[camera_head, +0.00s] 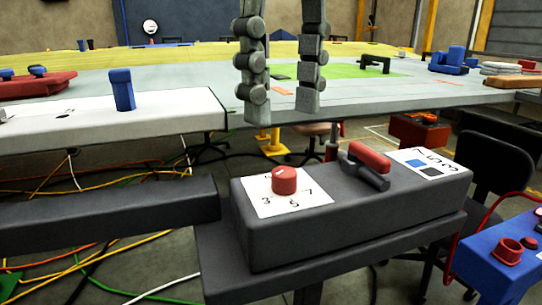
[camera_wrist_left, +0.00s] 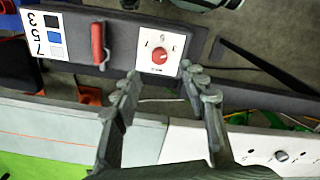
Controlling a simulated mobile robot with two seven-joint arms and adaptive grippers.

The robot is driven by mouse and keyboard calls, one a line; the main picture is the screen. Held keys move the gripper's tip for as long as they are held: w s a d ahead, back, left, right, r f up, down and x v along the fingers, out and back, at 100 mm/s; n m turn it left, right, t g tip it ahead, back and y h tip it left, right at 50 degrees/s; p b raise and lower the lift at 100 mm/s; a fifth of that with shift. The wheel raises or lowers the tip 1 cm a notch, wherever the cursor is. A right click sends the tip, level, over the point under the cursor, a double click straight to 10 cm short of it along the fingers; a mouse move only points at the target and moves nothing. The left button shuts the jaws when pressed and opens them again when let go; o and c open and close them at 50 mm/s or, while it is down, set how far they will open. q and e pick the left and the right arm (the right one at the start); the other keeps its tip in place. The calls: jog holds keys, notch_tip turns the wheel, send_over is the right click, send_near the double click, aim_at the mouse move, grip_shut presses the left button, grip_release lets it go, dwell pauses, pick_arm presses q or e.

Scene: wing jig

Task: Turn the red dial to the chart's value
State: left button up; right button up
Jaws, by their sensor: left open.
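The red dial (camera_head: 284,181) sits on a white numbered card (camera_head: 312,197) on top of a dark grey box. A pale mark shows on its top; its exact reading is too small to tell. In the left wrist view the dial (camera_wrist_left: 159,57) appears beyond the fingertips. The chart (camera_head: 440,159) lies at the box's right end, with 7, 5, 3 and coloured squares; it also shows in the wrist view (camera_wrist_left: 46,36). My left gripper (camera_head: 283,115) is open and empty, pointing down, above and apart from the dial. My right gripper is out of view.
A red bar handle (camera_head: 369,157) stands on the box (camera_head: 330,220) between dial and chart. Behind is a long pale table (camera_head: 190,108) with a blue block (camera_head: 122,90). A blue box (camera_head: 495,262) is at right. Cables cover the floor at left.

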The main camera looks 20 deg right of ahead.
aim_at(285, 170)
pick_arm(q)
notch_tip(285, 170, down, 7)
jog(key=shift+r+b, duration=0.1)
jog(key=shift+b, duration=0.25)
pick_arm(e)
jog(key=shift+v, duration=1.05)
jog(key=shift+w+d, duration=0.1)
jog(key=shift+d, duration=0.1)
pick_arm(q)
jog(key=shift+d, duration=0.1)
grip_shut()
